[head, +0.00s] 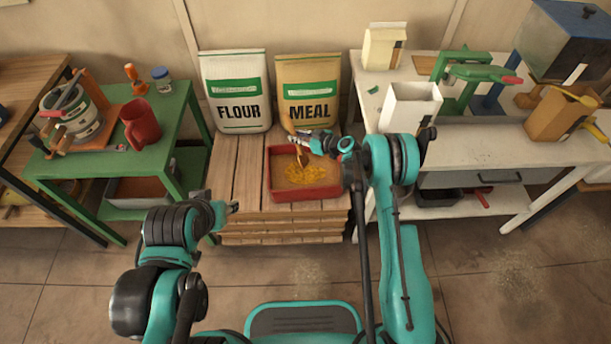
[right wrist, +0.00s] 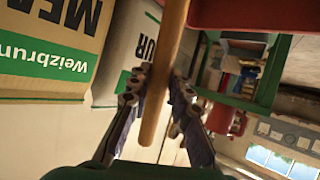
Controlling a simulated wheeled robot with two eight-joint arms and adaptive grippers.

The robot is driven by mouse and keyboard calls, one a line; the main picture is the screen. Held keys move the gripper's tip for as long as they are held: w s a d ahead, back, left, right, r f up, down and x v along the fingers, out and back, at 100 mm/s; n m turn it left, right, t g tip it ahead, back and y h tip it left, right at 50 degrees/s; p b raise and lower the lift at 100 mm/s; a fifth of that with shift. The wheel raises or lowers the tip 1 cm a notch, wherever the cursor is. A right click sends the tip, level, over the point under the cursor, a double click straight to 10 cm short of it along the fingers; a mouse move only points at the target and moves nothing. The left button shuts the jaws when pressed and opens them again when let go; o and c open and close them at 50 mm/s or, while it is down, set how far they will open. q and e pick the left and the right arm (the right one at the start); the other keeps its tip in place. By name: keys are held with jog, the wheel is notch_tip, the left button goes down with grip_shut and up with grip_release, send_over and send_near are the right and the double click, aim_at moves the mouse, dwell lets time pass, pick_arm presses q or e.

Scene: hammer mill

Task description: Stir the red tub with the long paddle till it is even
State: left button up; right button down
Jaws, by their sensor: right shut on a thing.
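The red tub (head: 308,194) stands on a slatted wooden platform in the head view. It holds tan meal with an uneven yellow patch (head: 312,172) in the middle. My right gripper (head: 303,138) is above the tub's back part, shut on the long wooden paddle (head: 287,122). The paddle is tilted, its lower end down at the yellow patch. In the right wrist view the paddle handle (right wrist: 163,75) runs between the two fingers of the gripper (right wrist: 156,92). My left gripper (head: 230,208) is in front of the platform, apart from the tub, too small to read.
Flour (head: 238,90) and meal (head: 309,85) sacks stand behind the tub. A green table (head: 105,168) at left holds a red jug (head: 140,125). A white table (head: 470,145) at right holds a white container (head: 408,108) and a green clamp-like device. The platform's left part (head: 238,175) is clear.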

jog(key=w, duration=0.1)
jog(key=w+d, duration=0.1)
jog(key=shift+w+d, duration=0.25)
jog(key=shift+w, duration=0.1)
jog(key=shift+s+a, duration=1.5)
jog(key=shift+s, duration=1.2)
notch_tip(320, 180, up, 13)
jog(key=p, duration=0.6)
